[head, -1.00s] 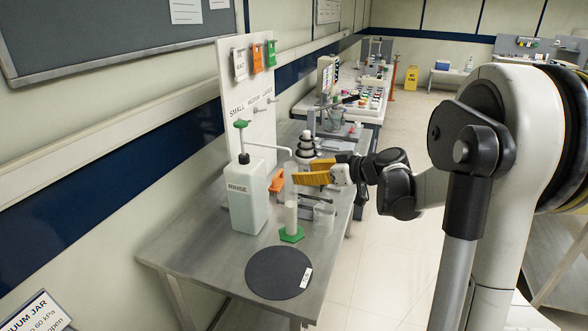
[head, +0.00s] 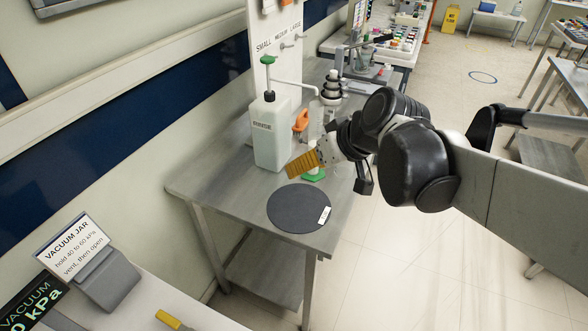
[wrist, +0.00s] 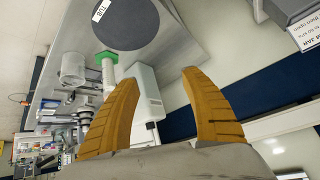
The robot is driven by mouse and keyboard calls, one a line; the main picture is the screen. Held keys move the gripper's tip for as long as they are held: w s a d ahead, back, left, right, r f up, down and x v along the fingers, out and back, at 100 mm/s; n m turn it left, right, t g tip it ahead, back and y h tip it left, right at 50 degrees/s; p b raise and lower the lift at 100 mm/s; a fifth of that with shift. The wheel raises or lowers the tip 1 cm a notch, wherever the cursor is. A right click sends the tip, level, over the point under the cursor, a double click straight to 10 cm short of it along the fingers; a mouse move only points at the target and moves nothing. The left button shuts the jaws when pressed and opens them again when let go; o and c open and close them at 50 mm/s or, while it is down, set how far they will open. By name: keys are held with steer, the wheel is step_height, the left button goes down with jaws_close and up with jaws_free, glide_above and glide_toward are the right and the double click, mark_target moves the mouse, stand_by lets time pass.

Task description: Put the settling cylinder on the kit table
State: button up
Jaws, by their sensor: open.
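The settling cylinder, a clear tube on a green six-sided base (head: 313,175), stands upright on the steel bench (head: 225,165). My gripper (head: 305,165) hides much of its tube in the head view. In the wrist view the green base (wrist: 106,58) and pale tube (wrist: 108,76) show left of the gap between my fingers, by the left finger's tip. My gripper's yellow fingers (wrist: 160,80) are apart with nothing held between them. I cannot tell which surface is the kit table.
A white RINSE bottle (head: 271,135) stands left of the cylinder. A dark round mat (head: 297,208) with a small label lies in front. A clear beaker (wrist: 73,68) is close by. Nearer, a pale surface (head: 150,285) holds a VACUUM JAR sign (head: 74,240).

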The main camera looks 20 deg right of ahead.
steer(key=s+a+f+m+h, duration=0.2)
steer(key=s+h, duration=0.1)
steer(key=s, duration=0.7)
steer(key=shift+s+f, duration=0.2)
steer(key=shift+f, duration=0.1)
